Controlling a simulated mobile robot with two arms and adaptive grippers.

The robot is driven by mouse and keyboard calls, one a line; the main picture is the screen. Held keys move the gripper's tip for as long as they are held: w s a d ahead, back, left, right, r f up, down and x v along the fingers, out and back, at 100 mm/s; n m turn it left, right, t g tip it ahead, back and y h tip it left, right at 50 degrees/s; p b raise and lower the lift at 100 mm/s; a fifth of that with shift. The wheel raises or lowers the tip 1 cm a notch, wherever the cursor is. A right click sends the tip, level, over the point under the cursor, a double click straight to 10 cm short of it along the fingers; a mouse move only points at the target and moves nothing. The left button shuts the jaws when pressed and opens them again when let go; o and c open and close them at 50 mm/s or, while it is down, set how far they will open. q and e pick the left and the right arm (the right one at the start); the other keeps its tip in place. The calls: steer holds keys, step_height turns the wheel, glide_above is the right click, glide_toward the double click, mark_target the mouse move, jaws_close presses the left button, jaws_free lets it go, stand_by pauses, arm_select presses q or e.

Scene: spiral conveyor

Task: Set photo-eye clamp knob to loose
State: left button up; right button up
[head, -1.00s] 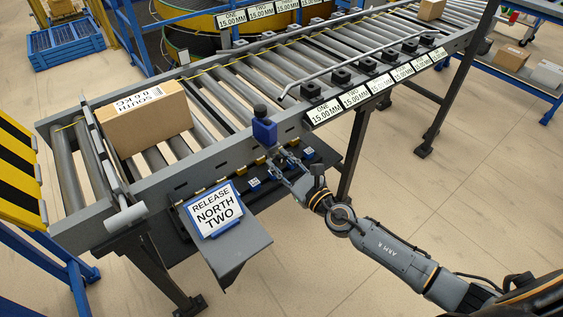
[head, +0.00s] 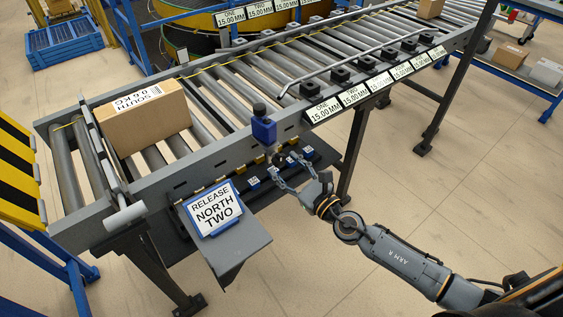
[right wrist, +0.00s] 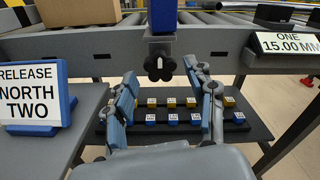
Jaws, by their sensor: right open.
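A blue photo-eye block (head: 264,129) is mounted at the front rail of the conveyor; its lower part shows in the right wrist view (right wrist: 163,14). The black lobed clamp knob (right wrist: 160,67) sits just below the blue block and faces my right wrist camera. In the head view the knob (head: 279,158) is small and dark. My right gripper (head: 284,170) is open, with its fingers spread. In the right wrist view its fingertips (right wrist: 163,78) stand on either side of the knob's line, with a gap to it and nothing between them. My left gripper is not in view.
A shelf below the rail holds several blue and yellow tagged blocks (right wrist: 170,117). A "RELEASE NORTH TWO" sign (head: 214,210) stands left of the gripper. A cardboard box (head: 145,118) lies on the rollers. A conveyor leg (head: 353,150) stands to the right.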

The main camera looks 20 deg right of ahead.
steer(key=v, duration=0.9)
steer(key=shift+s, duration=0.1)
steer(key=d+f+m+g+h, duration=0.1)
steer(key=d+f+m+h, duration=0.1)
steer(key=d+f+m, duration=0.3)
steer(key=d+f+m+g+h, duration=0.1)
steer(key=f+m+h, duration=0.15)
steer(key=f, duration=0.45)
steer(key=d+f+m+g+h, duration=0.1)
steer(key=d+f+m, duration=0.2)
steer(key=f+m, duration=0.25)
steer(key=s+d+f+m+g+h, duration=0.1)
steer(key=s+d+f+m+g, duration=0.15)
steer(key=s+f+m, duration=0.4)
steer(key=s+d+f+m+g+h, duration=0.1)
steer(key=s+f+m+g, duration=0.25)
steer(key=f, duration=0.65)
steer(key=s+a+f+m+g, duration=0.2)
steer(key=s+f+m, duration=0.3)
steer(key=s, duration=0.4)
steer(key=s+a+f+m+g+y, duration=0.1)
steer(key=s+a+f+m, duration=0.4)
steer(key=s, duration=0.5)
steer(key=s+a+f+m+g, duration=0.3)
steer(key=s+f+m, duration=0.3)
steer(key=s, duration=0.4)
steer(key=shift+f+m+g+p, duration=0.2)
steer(key=shift+m+g+p, duration=0.25)
steer(key=shift+m, duration=0.45)
